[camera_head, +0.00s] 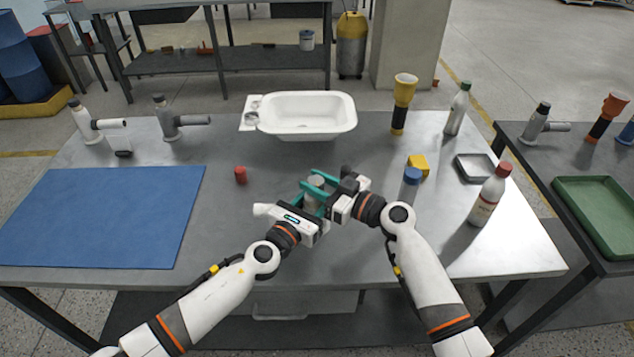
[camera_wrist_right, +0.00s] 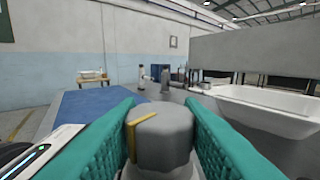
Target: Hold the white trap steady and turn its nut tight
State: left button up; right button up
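The nut (camera_wrist_right: 163,138) is a grey cylinder with a yellow stripe on its left side in the right wrist view. It shows small between teal fingers in the head view (camera_head: 316,181). My right gripper (camera_head: 320,183) has one finger along each side of the nut, with no clear gap. Below the nut, the trap's body is mostly hidden by fingers. My left gripper (camera_head: 308,203) is low beside the same spot, its white housing in front. Its fingertips and their hold on the trap are hidden, so its opening cannot be told.
A blue mat (camera_head: 105,218) lies left and a red cap (camera_head: 240,175) stands between it and my grippers. A white basin (camera_head: 307,113) is behind. Other traps stand at the back left (camera_head: 172,122).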

jog(key=shift+d+n+g+y, duration=0.1)
jog(key=shift+n+g+y, duration=1.3)
jog(key=shift+g, duration=0.8)
jog(key=shift+h, duration=0.3)
jog(key=o, duration=1)
jog(key=shift+c, duration=0.2)
jog(key=v, duration=0.7)
jog(key=shift+d, duration=0.2)
jog(key=shift+o, duration=0.2)
